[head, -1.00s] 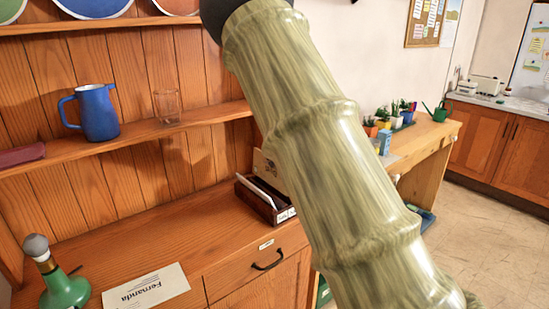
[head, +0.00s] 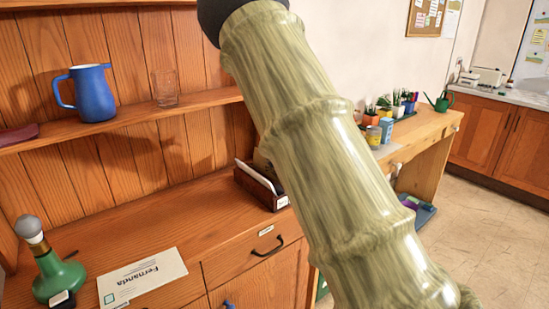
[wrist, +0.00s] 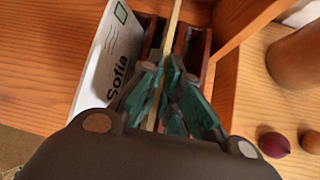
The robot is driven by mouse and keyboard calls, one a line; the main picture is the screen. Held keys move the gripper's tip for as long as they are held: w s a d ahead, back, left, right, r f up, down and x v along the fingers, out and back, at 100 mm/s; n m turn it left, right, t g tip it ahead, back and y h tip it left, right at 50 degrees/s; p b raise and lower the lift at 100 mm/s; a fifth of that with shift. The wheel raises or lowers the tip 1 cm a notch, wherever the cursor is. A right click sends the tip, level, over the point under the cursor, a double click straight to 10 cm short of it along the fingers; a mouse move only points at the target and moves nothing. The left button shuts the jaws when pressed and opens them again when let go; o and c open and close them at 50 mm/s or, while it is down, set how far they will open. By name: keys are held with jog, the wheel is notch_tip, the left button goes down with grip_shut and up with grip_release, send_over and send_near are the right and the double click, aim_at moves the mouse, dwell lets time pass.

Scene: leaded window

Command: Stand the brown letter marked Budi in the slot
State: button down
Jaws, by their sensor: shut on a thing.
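In the wrist view my gripper (wrist: 172,88) is shut on a thin tan-brown letter (wrist: 174,28), seen edge-on, so its name is not readable. The letter is upright over the dark wooden letter rack (wrist: 208,48); whether its lower edge is inside a slot is hidden by my fingers. A white letter marked Sofia (wrist: 108,62) stands to the left of it. In the head view the rack (head: 262,192) sits on the dresser top with a white letter in it, and my gripper is hidden behind my arm.
A white Fernanda letter (head: 145,279) lies flat on the dresser, near a green bottle-like object (head: 58,277). A blue jug (head: 92,94) and a glass (head: 165,88) stand on the shelf above.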

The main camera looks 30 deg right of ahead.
jog(key=shift+f, duration=0.25)
jog(key=c, duration=1.5)
grip_release()
jog(key=shift+c, duration=0.2)
jog(key=v, duration=1.2)
